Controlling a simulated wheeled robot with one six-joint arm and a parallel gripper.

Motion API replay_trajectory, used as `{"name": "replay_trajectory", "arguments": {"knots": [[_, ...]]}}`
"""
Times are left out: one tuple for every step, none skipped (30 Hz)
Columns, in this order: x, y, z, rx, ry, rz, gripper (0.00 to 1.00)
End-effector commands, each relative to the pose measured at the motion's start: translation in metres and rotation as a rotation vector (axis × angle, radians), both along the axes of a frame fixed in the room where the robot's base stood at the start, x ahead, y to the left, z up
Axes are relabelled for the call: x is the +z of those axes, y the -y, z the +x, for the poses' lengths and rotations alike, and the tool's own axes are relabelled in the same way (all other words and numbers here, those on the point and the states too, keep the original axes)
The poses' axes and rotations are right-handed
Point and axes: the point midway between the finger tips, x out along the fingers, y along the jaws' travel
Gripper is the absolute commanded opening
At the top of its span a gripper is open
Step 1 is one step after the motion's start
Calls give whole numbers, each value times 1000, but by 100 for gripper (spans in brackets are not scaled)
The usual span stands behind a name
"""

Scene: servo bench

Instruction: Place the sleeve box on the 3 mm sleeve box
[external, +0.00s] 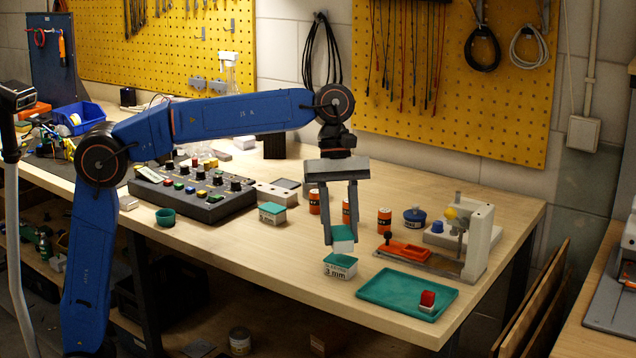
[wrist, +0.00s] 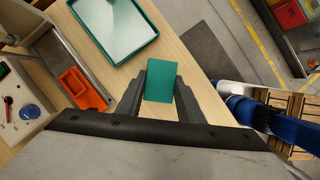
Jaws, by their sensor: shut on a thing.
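My gripper (external: 340,238) is shut on a white sleeve box with a green lid (external: 343,246). In the wrist view the green lid (wrist: 160,82) sits between the two fingers of my gripper (wrist: 160,95). The 3 mm sleeve box (external: 340,267), white with a green lid and a "3 mm" label, stands on the bench directly below the held box. The held box overlaps the back of its lid in the external view; I cannot tell whether they touch. In the wrist view the 3 mm sleeve box is hidden.
Another green-lidded box (external: 272,213) stands to the left. Orange cans (external: 384,220) and a fixture (external: 478,240) stand behind. The bench (external: 290,262) is clear left of the stack.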

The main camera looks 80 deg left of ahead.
Motion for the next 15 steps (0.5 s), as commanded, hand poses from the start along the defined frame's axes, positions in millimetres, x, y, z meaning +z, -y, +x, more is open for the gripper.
{"name": "replay_trajectory", "arguments": {"knots": [[-8, 0, -1, 0, -3, 0, 12], [-12, 0, 0, 0, -2, 0, 12], [-17, 0, 0, 1, -3, 0, 12], [-19, 0, 0, 1, -4, 0, 12], [-21, 0, 0, 0, -2, 0, 12], [-23, 0, 0, 0, -2, 0, 12], [-24, 0, 0, 1, -1, 0, 12], [-25, 0, 0, 0, -1, 0, 12], [-25, 0, 0, 0, 0, 0, 12], [-25, 0, 0, 0, 0, 0, 12], [-25, 0, 0, 0, 0, 0, 12], [-25, 0, 0, 0, 0, 0, 12], [-25, 0, 0, 0, -1, 0, 12], [-25, 0, 0, 0, -1, 0, 12], [-25, 0, 0, 0, -1, 0, 12]]}}
